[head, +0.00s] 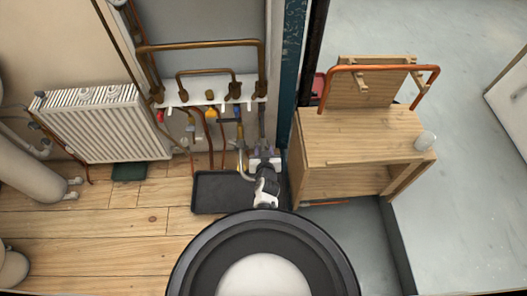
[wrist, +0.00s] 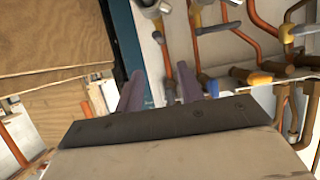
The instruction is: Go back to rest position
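My gripper (head: 264,150) is at the end of my arm, in front of the pipe manifold (head: 215,93) and left of the wooden bench. In the wrist view my gripper (wrist: 160,84) shows two purplish fingers standing apart, with nothing seen between them. Copper pipes and valves lie beyond and to the right of the fingers there, including a blue-ended one (wrist: 207,82). I cannot tell from these views how close the fingers are to the pipes. My arm hides part of the floor below the gripper.
A black tray (head: 222,194) lies on the floor beside my arm. A white radiator (head: 105,125) stands at left. The wooden bench (head: 350,140) at right carries a bent copper pipe (head: 385,69) on its back stand and a small white object (head: 425,139). Grey floor (head: 470,190) at right is clear.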

